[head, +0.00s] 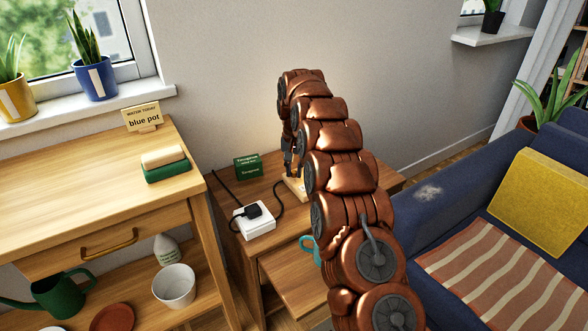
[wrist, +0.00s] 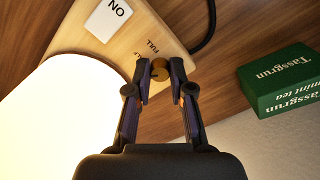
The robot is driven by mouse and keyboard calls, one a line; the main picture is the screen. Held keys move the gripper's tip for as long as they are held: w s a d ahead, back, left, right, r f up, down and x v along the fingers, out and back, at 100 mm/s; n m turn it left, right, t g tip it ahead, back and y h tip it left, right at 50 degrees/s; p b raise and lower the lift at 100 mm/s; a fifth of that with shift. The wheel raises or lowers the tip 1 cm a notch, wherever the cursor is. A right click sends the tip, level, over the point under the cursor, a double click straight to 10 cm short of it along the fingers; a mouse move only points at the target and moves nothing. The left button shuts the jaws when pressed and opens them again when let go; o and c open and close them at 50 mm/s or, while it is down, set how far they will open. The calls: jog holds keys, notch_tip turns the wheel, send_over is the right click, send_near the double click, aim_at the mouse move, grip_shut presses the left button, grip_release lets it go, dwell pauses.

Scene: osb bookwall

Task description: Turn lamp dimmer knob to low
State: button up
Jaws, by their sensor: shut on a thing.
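The lamp dimmer knob (wrist: 160,72) is a small round brass-coloured knob on a pale wooden lamp base (wrist: 118,50). My gripper (wrist: 160,82) is shut on the knob from its two sides in the wrist view. The word FULL is printed beside the knob; other lettering near it is partly hidden by a finger. A white ON switch (wrist: 108,20) is on the same base. The glowing lamp shade (wrist: 70,115) fills the left of the wrist view. In the head view my arm hides most of the lamp, and a bit of its base (head: 293,188) shows.
A green mint tea box (wrist: 283,80) stands beside the lamp on the wooden side table (head: 232,197). A white socket box with a black plug (head: 254,212) and a cable lie to the left. A teal mug handle (head: 309,247) shows beside my arm. A blue sofa (head: 440,205) is at right.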

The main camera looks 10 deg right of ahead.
grip_shut()
jog(key=shift+r+p, duration=0.1)
jog(key=shift+p, duration=0.2)
jog(key=shift+r+n+p, duration=0.15)
jog(key=shift+n+p, duration=0.8)
jog(key=shift+n, duration=0.05)
jog(key=shift+f+n+p, duration=0.2)
jog(key=shift+n+p, duration=1.15)
jog(key=shift+n, duration=0.55)
jog(key=o, duration=0.7)
grip_release()
